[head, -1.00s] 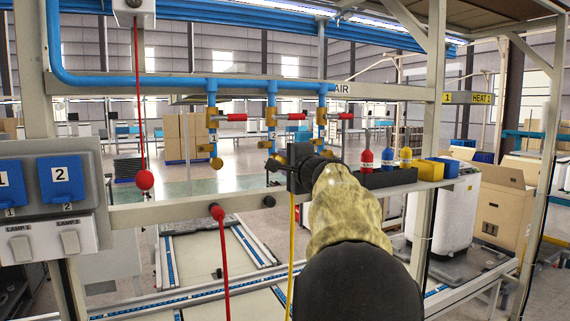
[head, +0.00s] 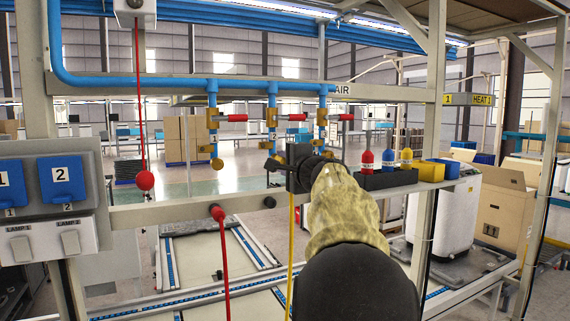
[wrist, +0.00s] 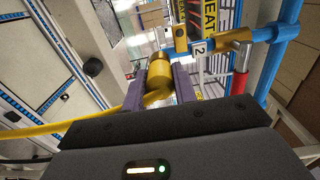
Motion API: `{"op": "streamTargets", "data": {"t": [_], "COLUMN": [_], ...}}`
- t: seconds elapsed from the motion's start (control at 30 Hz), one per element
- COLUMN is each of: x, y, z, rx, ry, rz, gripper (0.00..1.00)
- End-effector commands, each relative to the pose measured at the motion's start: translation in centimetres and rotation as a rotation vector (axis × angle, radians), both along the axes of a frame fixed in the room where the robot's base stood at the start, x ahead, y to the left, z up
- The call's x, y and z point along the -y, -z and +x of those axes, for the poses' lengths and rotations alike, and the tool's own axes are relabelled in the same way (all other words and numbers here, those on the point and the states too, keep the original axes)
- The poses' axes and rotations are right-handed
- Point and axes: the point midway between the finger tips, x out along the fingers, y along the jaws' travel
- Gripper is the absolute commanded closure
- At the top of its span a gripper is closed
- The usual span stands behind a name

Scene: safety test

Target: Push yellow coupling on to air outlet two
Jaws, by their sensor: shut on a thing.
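My gripper (wrist: 160,84) is shut on the yellow coupling (wrist: 158,73), with one finger on either side, in the wrist view. A yellow hose (wrist: 100,122) runs from the coupling; in the head view it hangs below my gripper (head: 293,168). Air outlet two (wrist: 181,40) is brass, with a "2" label and a red-handled valve beside it, just above and right of the coupling in the wrist view. In the head view outlet two (head: 271,118) is the middle outlet, just above my gripper. My gripper hides the coupling there, and I cannot tell whether it touches the outlet.
Two other outlets flank it, left (head: 213,125) and right (head: 322,120). A horizontal rail (head: 170,214) runs below. A dark holder (head: 388,180) with red, blue and yellow bottles stands right of my gripper. A red hose (head: 224,265) hangs at lower left.

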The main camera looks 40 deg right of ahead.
Motion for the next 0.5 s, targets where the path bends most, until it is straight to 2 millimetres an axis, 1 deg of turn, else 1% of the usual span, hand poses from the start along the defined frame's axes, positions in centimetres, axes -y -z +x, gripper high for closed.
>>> {"op": "streamTargets", "data": {"t": [0.2, 0.23, 0.27, 0.3, 0.33, 0.37, 0.5], "x": [0.08, 0.08, 0.08, 0.07, 0.07, 0.07, 0.08], "y": [-0.05, -0.05, -0.05, -0.04, -0.04, -0.04, -0.03], "z": [0.36, 0.38, 0.36, 0.35, 0.35, 0.35, 0.35], "rx": [0.001, 0.001, 0.001, 0.001, 0.001, 0.001, 0.000], "ry": [0.000, 0.000, 0.000, 0.000, 0.000, 0.000, 0.000], "rz": [-0.001, -0.001, 0.000, 0.000, 0.000, 0.000, 0.000], "gripper": [1.00, 0.70, 0.64, 0.57, 0.51, 0.47, 0.47]}}
